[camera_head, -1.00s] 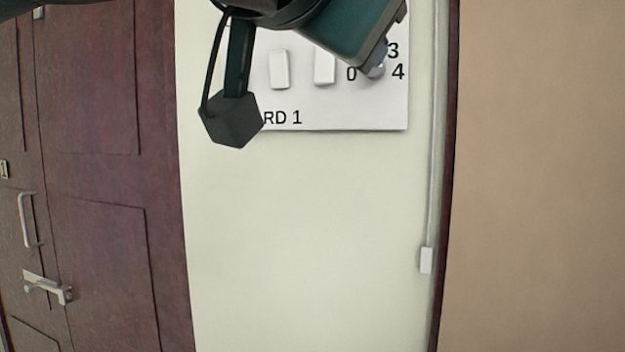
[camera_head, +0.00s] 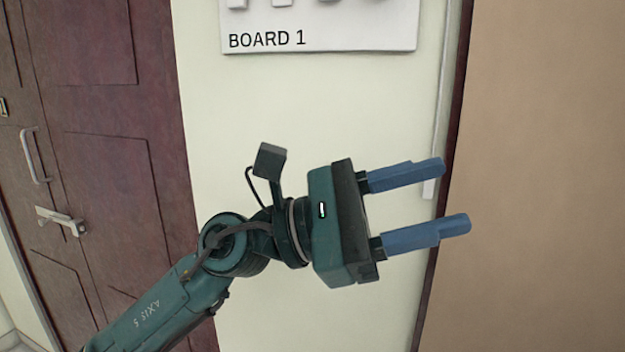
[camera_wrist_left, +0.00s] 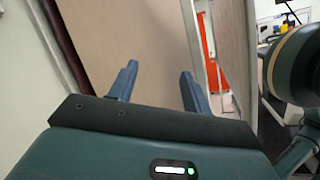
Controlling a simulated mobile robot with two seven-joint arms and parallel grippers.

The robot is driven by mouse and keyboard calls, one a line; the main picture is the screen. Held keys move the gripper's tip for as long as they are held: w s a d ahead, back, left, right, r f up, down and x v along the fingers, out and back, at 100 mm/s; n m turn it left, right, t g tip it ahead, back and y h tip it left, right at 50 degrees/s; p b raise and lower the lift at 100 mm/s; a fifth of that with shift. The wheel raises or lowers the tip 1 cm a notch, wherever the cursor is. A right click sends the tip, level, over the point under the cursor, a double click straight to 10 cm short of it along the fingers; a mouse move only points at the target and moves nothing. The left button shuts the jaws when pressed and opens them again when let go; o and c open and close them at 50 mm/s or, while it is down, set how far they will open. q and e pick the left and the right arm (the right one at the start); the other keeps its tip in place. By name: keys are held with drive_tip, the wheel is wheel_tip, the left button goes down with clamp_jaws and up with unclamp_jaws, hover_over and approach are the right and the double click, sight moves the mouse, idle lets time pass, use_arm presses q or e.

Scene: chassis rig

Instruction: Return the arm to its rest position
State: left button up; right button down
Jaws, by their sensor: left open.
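My left gripper (camera_head: 455,196) reaches in from the lower left of the head view, its two blue fingers apart and pointing right. Nothing is between them. It is below the white board marked BOARD 1 (camera_head: 350,37), clear of it. In the left wrist view the open fingers (camera_wrist_left: 160,85) point toward a tan panel. My right gripper shows in neither view.
A dark red door (camera_head: 115,90) with a handle and a latch stands at the left. A pale wall (camera_head: 300,110) is behind my arm. A tan panel (camera_head: 545,150) fills the right. An orange-red object (camera_wrist_left: 206,50) shows beyond an edge in the wrist view.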

use_arm(q)
drive_tip(key=w+a+f+m+t+y, duration=0.3)
drive_tip(key=w+a+f+m+t, duration=0.15)
drive_tip(key=f+m+t, duration=0.5)
drive_tip(key=w+a+f+m+t+y, duration=0.3)
drive_tip(key=a+f+m+t, duration=0.25)
drive_tip(key=m, duration=0.65)
drive_tip(key=w+a+f+m+t+y, duration=0.35)
drive_tip(key=f+m+t, duration=0.35)
drive_tip(key=m, duration=0.4)
drive_tip(key=s+a+f+n+g+y, duration=0.3)
drive_tip(key=s+f+n, duration=0.3)
drive_tip(key=f, duration=0.4)
drive_tip(key=s+a+f+n+g+y, duration=0.3)
drive_tip(key=s+f+n, duration=0.3)
drive_tip(key=f, duration=0.5)
drive_tip(key=s+a+f+n+g+y, duration=0.3)
drive_tip(key=s+a+f+n, duration=0.2)
drive_tip(key=f, duration=0.6)
drive_tip(key=shift+s+a+n, duration=0.35)
drive_tip(key=shift+s+n, duration=0.35)
drive_tip(key=shift+n, duration=0.35)
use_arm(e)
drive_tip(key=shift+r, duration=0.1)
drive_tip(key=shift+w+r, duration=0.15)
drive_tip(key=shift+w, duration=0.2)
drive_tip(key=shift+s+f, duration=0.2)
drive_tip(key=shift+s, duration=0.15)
